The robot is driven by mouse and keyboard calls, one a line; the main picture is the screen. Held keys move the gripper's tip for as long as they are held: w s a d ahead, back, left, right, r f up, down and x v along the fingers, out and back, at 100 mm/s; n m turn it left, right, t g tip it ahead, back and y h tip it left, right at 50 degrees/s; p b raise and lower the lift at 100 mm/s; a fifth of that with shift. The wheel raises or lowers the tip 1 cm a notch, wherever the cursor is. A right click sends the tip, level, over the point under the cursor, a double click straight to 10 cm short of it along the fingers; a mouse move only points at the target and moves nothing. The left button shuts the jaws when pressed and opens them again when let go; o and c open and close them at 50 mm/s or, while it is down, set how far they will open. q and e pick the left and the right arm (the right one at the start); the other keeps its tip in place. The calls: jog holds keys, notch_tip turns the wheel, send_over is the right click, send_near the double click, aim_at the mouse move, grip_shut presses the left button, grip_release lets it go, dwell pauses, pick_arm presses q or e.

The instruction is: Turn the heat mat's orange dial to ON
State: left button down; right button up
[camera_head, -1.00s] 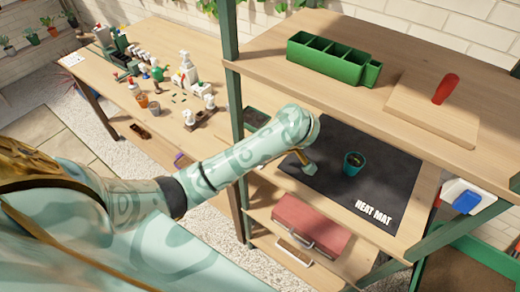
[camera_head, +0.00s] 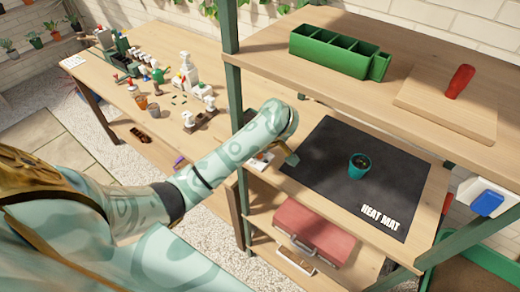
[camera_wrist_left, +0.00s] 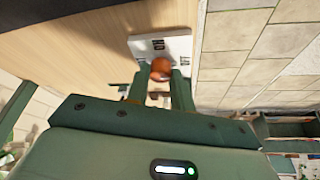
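The orange dial (camera_wrist_left: 161,69) sits on a white plate (camera_wrist_left: 179,47) with dark lettering too small to read surely. The plate also shows partly in the head view (camera_head: 257,166), at the left front of the shelf, beside my arm. The dark heat mat (camera_head: 325,185) lies flat on the middle shelf. My left gripper (camera_wrist_left: 164,77) is open, its two green fingers on either side of the dial in the wrist view. Whether they touch it cannot be told. In the head view my arm hides part of the plate and dial. My right gripper is not in view.
A small teal pot (camera_head: 359,167) stands on the mat. A green shelf post (camera_head: 235,100) rises close to my left arm. A red case (camera_head: 315,232) is on the shelf below. The upper shelf holds a green divided box (camera_head: 335,52) and a board (camera_head: 450,105).

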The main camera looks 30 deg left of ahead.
pick_arm(q)
jog(key=shift+r+n+p, duration=0.15)
jog(key=shift+n+p, duration=0.45)
jog(key=shift+p, duration=0.3)
jog(key=shift+d+n+g+p, duration=0.1)
jog(key=shift+n+g+p, duration=0.6)
jog(key=shift+n+p, duration=0.5)
jog(key=shift+w+n+g+p, duration=0.1)
jog(key=shift+n+g+p, duration=0.2)
jog(key=shift+n+p, duration=0.45)
jog(key=n+g+p, duration=0.1)
jog(key=n, duration=0.2)
jog(key=shift+w, duration=0.1)
jog(key=shift+f+n+g, duration=0.2)
jog(key=shift+n+g, duration=0.2)
jog(key=shift+n, duration=0.45)
jog(key=n, duration=0.2)
jog(key=shift+w+n+g, duration=0.1)
jog(key=shift+n+g, duration=0.3)
jog(key=n+h, duration=0.1)
jog(key=n, duration=0.1)
jog(key=n+g+h, duration=0.1)
jog(key=n, duration=0.2)
jog(key=shift+w+a+b, duration=0.1)
jog(key=shift+a+b, duration=0.1)
jog(key=shift+b, duration=0.2)
jog(key=c, duration=2.2)
grip_release()
jog(key=shift+n+g, duration=0.3)
